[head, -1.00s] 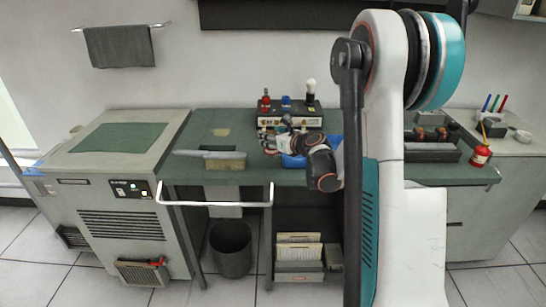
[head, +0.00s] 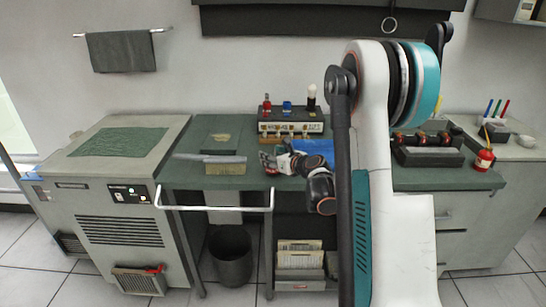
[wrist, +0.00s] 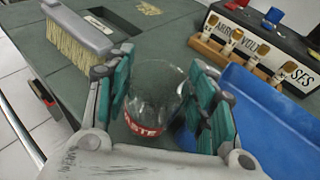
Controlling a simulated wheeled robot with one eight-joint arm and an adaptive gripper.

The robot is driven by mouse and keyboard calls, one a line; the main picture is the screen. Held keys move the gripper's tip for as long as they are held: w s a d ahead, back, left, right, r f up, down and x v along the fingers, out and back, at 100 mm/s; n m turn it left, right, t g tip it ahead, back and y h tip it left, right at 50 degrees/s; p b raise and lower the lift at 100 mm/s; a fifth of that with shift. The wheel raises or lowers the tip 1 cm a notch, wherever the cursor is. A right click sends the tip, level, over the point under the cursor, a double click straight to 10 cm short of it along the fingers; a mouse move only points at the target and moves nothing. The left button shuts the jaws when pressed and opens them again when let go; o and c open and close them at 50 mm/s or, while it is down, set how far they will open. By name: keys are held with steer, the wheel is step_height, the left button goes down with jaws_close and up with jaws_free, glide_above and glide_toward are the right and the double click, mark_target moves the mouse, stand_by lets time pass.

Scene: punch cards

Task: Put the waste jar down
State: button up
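The waste jar (wrist: 156,98) is clear glass with a red and white label reading WASTE. In the wrist view it stands between the two teal-padded fingers of my gripper (wrist: 158,72), which press in on its left and right sides. It looks upright, over the green bench top (wrist: 40,38). Whether its base touches the bench is hidden by the fingers and palm. In the head view my gripper (head: 270,162) is low over the bench near its front edge. I cannot make out the jar there.
A blue tray (wrist: 265,118) lies close to the right of the jar. A brush (wrist: 82,36) lies to the left. A labelled box (head: 290,124) with bottles stands behind. Bare bench shows between brush and box. A white rail (head: 215,208) runs along the front.

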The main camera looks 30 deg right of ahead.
steer(key=shift+o, duration=1.3)
